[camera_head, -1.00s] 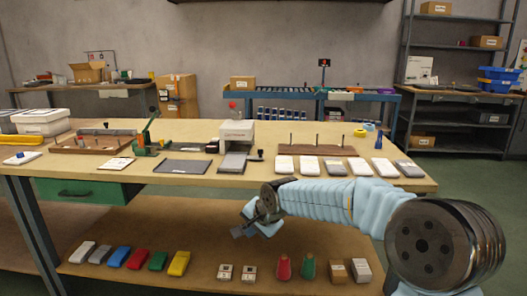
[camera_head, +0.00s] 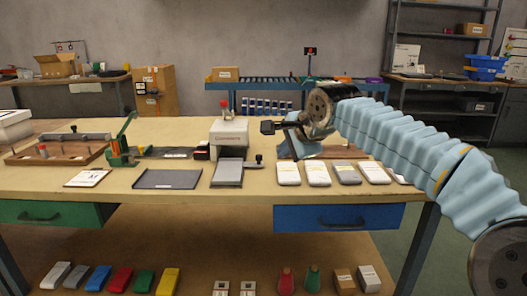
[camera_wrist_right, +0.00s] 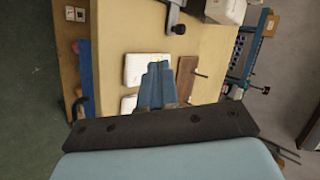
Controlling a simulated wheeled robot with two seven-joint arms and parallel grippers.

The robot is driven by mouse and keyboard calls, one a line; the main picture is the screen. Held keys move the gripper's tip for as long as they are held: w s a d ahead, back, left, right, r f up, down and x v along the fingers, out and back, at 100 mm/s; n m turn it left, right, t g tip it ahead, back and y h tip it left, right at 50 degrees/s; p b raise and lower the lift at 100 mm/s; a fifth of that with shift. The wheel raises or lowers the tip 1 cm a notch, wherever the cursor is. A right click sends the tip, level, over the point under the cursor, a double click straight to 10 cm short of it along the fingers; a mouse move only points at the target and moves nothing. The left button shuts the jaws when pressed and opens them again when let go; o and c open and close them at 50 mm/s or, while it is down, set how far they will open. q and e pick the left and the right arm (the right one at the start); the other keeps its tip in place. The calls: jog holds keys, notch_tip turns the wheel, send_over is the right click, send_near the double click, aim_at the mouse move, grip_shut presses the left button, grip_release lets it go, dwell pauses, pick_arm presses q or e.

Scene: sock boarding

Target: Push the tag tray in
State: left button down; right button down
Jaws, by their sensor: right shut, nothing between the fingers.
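The tag tray seems to be the grey tray (camera_head: 228,173) jutting from the front of a white machine (camera_head: 228,142) on the table. A black knob (camera_head: 258,159) stands at its right side. In the right wrist view the tray (camera_wrist_right: 174,14) shows at the top edge, with the knob (camera_wrist_right: 178,29) below it. My right gripper (camera_head: 268,127) is shut and empty, above the table just right of the machine and apart from the tray. Its closed blue fingers also show in the wrist view (camera_wrist_right: 157,70). My left gripper is out of view.
Several white and grey packs (camera_head: 318,174) lie right of the tray, under my right arm. A dark flat plate (camera_head: 168,179) lies to its left, beside a green-handled tool (camera_head: 122,145). A blue drawer (camera_head: 300,217) hangs under the table's right front.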

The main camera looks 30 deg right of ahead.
send_near(260, 163)
notch_tip(260, 163, down, 3)
jog(key=shift+s+a+f, duration=0.1)
jog(key=shift+s+f, duration=0.05)
jog(key=shift+s, duration=0.05)
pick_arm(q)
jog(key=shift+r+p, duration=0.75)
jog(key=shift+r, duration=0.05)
pick_arm(e)
jog(key=shift+w+d+f, duration=0.1)
jog(key=shift+w, duration=1)
jog(key=shift+w+d+f, duration=0.1)
jog(key=shift+w+d, duration=0.05)
jog(key=shift+w, duration=0.9)
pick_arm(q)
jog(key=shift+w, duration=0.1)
pick_arm(e)
jog(key=shift+r, duration=0.1)
